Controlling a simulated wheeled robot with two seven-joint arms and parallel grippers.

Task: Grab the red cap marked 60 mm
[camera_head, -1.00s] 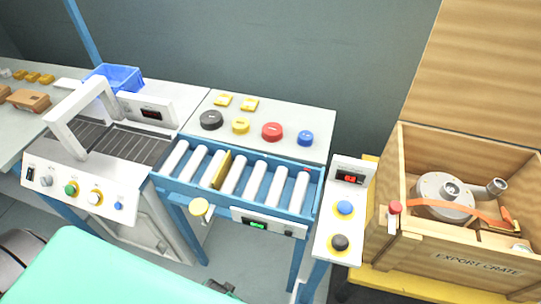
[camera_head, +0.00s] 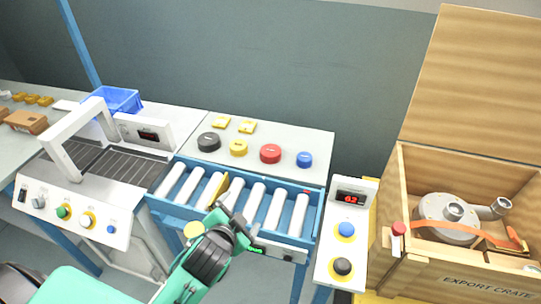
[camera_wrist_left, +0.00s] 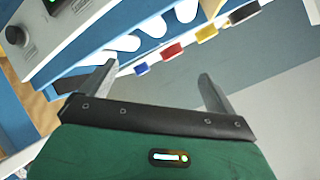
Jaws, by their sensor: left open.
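The red cap (camera_head: 270,153) sits on the light bench top behind the rollers, between a yellow cap (camera_head: 238,148) and a blue cap (camera_head: 304,159). Its marking is too small to read. A black cap (camera_head: 209,142) is at the left end of the row. My left gripper (camera_head: 236,216) is above the front of the roller conveyor, apart from the caps. In the left wrist view its two fingers (camera_wrist_left: 155,75) are spread with nothing between them; the red cap (camera_wrist_left: 173,51) shows beyond them. My right gripper is not in view.
The roller conveyor (camera_head: 247,203) lies between my gripper and the caps. A control box (camera_head: 345,240) with buttons stands at its right. An open export crate (camera_head: 460,262) holding a metal blower is further right. A scanner arch (camera_head: 68,135) stands left.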

